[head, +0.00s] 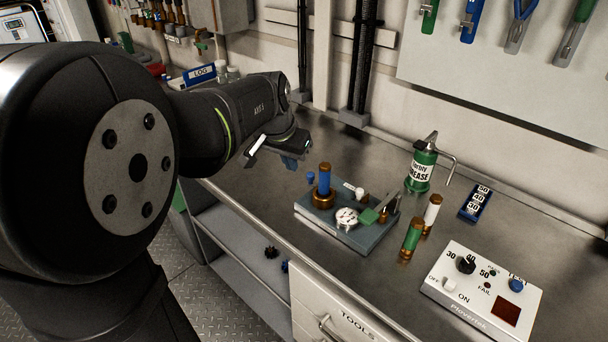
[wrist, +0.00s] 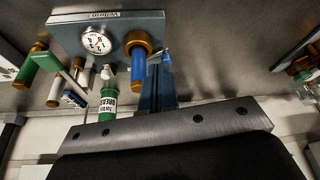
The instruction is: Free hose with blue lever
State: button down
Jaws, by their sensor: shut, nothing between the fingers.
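A grey-blue block (head: 343,232) lies on the metal bench. A blue hose end (head: 324,178) stands upright in a brass collar (head: 322,198) at its left; they also show in the wrist view as the blue hose (wrist: 138,68) and the collar (wrist: 138,41). A small blue lever (head: 310,177) shows beside the hose; in the wrist view it is partly hidden near my finger. A round white gauge (head: 346,217) and a green lever (head: 369,216) are on the block. My gripper (head: 297,160) is shut and empty, above and left of the hose, apart from it.
A green hose end (head: 411,238) and a white one (head: 432,212) stand right of the block. A green grease can (head: 421,170) stands behind. A white control box (head: 482,288) is at the right front. A number block (head: 476,203) lies near the wall. Bare bench lies behind the block.

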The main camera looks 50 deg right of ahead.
jog(key=shift+a+f, duration=0.1)
dwell(0.3)
jog(key=x, duration=0.3)
jog(key=d+x, duration=0.1)
jog(key=x, duration=0.3)
jog(key=d+r+x, duration=0.1)
jog(key=x, duration=0.3)
jog(key=shift+w+d, duration=0.15)
jog(key=shift+w, duration=0.15)
jog(key=shift+w+d, duration=0.2)
jog(key=shift+d, duration=0.45)
jog(key=w+d+m, duration=0.1)
jog(key=m, duration=0.1)
jog(key=w+d+m+g, duration=0.1)
jog(key=d+m, duration=0.1)
jog(key=shift+w, duration=0.15)
